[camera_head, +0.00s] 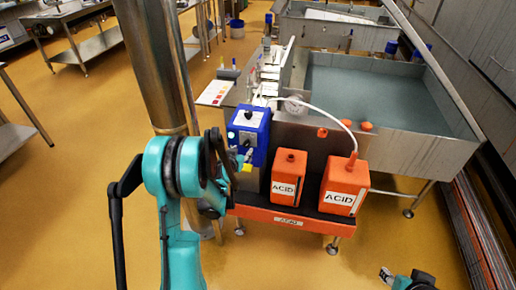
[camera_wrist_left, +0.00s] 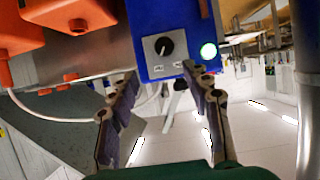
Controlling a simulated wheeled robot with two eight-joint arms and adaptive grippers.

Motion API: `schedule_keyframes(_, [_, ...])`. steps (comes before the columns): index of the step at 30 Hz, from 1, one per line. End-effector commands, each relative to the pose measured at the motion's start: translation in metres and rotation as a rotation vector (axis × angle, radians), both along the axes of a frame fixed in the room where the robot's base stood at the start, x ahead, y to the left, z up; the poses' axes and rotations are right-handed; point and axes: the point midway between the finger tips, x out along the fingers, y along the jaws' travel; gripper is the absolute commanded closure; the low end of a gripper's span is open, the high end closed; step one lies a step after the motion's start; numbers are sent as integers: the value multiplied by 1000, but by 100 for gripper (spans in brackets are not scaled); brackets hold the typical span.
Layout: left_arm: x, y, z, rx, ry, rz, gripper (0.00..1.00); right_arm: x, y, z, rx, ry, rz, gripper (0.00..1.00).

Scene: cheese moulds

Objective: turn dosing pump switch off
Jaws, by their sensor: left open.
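The blue dosing pump box (camera_head: 250,130) is mounted at the left end of the steel tank. In the left wrist view, the box (camera_wrist_left: 170,20) shows a round black switch knob (camera_wrist_left: 164,46) on a pale plate, with small labels I cannot read. My right gripper (camera_head: 388,275) shows only partly at bottom right.
Two orange ACID canisters (camera_head: 288,176) (camera_head: 344,186) stand on an orange-fronted shelf (camera_head: 285,219) right of the pump. A white hose (camera_head: 335,118) runs to the right canister. The tank (camera_head: 380,95) is behind. The yellow floor in front is clear.

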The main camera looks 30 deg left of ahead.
Motion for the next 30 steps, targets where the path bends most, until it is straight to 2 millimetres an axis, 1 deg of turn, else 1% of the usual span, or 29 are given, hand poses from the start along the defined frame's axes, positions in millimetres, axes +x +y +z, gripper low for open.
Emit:
schedule_keyframes(1, [2, 9, -8, 6, -12, 12, 51, 0, 0, 0, 0, 0, 0, 60])
schedule_keyframes(3, [2, 18, -15, 11, -22, 23, 51, 0, 0, 1, 0, 0, 0, 60])
schedule_keyframes(8, [9, 24, -24, 14, -32, 29, 51, 0, 0, -2, 0, 0, 0, 60])
schedule_keyframes(18, [57, 35, -46, 15, -30, 27, 51, 0, 0, -21, 0, 0, 0, 60])
schedule_keyframes(21, [67, 37, -49, 15, -30, 27, 51, 0, 0, -24, 0, 0, 0, 60])
schedule_keyframes(24, [72, 38, -50, 14, -31, 28, 51, 0, 0, -25, 0, 0, 0, 60])
schedule_keyframes(30, [73, 39, -50, 14, -31, 28, 51, 0, 0, -25, 0, 0, 0, 60])
